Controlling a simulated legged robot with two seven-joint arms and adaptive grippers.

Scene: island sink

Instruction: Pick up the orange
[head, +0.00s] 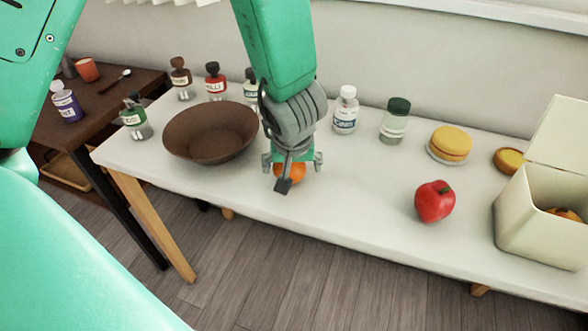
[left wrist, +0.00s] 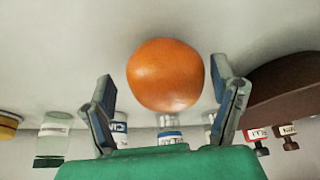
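The orange (head: 297,174) sits on the white table, mostly hidden behind my left gripper (head: 291,163) in the head view. In the left wrist view the whole orange (left wrist: 165,75) shows, round and plain, at the top centre. My left gripper (left wrist: 163,85) is open, with one finger on each side of the orange and a visible gap on both sides. Nothing is held. My right gripper is not in view.
A brown bowl (head: 211,131) stands close to the left of the orange. Labelled bottles, including a white one (head: 346,110), line the back. The table front is clear.

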